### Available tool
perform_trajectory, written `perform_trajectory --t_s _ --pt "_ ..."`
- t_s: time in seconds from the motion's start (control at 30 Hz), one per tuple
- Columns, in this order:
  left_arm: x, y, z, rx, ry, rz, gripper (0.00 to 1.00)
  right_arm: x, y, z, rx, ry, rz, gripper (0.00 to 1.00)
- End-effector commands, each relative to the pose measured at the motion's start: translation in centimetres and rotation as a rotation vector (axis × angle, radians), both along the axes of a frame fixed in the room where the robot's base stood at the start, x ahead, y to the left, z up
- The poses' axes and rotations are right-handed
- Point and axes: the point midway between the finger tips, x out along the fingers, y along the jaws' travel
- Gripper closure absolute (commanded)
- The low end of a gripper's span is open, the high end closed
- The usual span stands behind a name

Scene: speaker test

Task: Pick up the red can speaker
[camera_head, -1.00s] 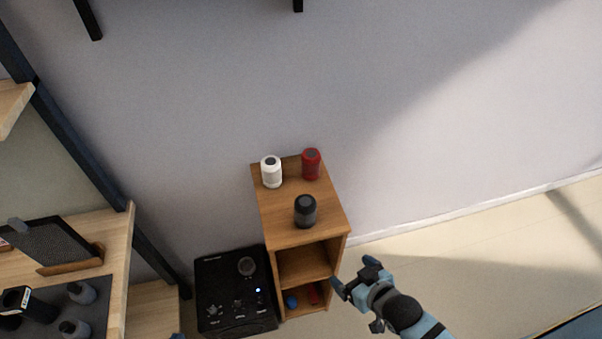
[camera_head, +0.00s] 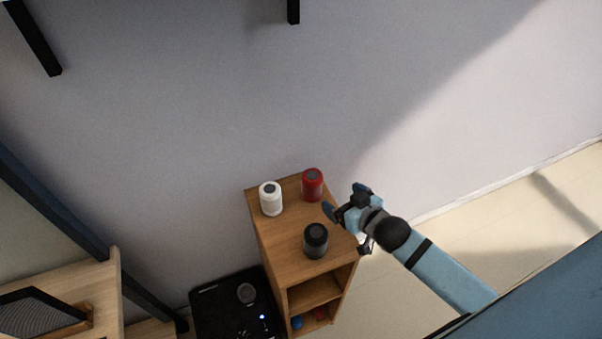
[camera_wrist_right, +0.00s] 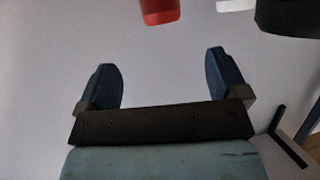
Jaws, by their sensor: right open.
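The red can speaker (camera_head: 312,186) stands upright at the back right of the wooden cabinet's top. In the right wrist view the lower part of the red can speaker (camera_wrist_right: 160,10) shows at the top edge, beyond and between the fingertips. My right gripper (camera_head: 343,199) is open and empty, close to the cabinet's right edge, to the right of the red can and apart from it. Its two dark fingers (camera_wrist_right: 163,75) are spread wide in the right wrist view. My left gripper is not in view.
A white can speaker (camera_head: 270,199) stands left of the red one, and a black can speaker (camera_head: 316,240) stands in front on the cabinet top (camera_head: 283,232). A large black speaker (camera_head: 238,305) is at lower left. A wooden shelf (camera_head: 104,285) stands further left. The wall is behind.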

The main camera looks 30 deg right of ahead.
Motion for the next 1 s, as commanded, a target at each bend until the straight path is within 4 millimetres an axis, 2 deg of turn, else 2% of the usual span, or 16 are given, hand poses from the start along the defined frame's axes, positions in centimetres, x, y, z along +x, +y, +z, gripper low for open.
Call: perform_trajectory --t_s 0.17,0.4,0.5,0.73,1.0 --pt "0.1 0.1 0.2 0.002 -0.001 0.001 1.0 1.4 0.2 -0.4 0.0 -0.001 0.0 0.08" --pt "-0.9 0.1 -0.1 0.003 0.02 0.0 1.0 5.9 0.9 -2.0 0.0 -0.002 0.0 0.08" --pt "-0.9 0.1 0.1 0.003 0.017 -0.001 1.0 7.1 1.0 -2.6 0.0 0.0 -0.001 0.08" --pt "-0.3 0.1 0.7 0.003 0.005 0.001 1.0 8.6 1.3 -3.1 -0.001 0.0 0.0 0.08" --pt "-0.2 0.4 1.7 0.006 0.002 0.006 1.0 12.1 2.0 -4.6 -0.001 0.001 0.0 0.08"
